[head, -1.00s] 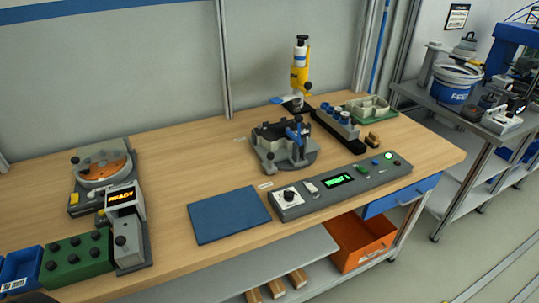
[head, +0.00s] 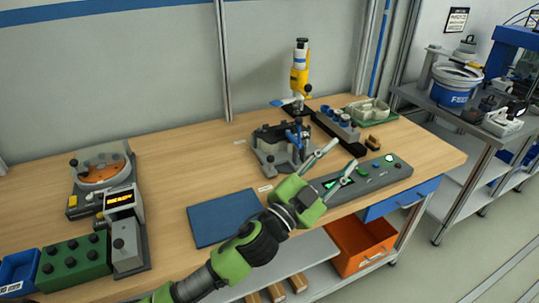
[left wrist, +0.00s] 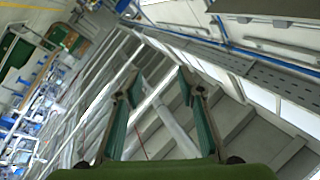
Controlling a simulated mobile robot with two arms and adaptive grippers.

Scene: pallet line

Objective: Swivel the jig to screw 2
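The jig (head: 281,150) is a dark grey fixture with blue clamp parts on a grey base, on the wooden bench in the head view. My left gripper (head: 327,162) is in front of and to the right of the jig in the picture, over the control panel (head: 372,174). Its two fingers are spread apart with nothing between them. It looks apart from the jig, though the depth gap is hard to judge. In the left wrist view the open fingers (left wrist: 160,110) frame only distant room structure. Screw 2 cannot be made out. My right gripper is not in view.
A yellow screwdriver unit (head: 299,75) stands behind the jig. A dark rack (head: 338,130) and a green tray (head: 371,109) are to its right. A blue mat (head: 224,216) lies in front. A round feeder unit (head: 103,168) is at the left. The bench between feeder and jig is clear.

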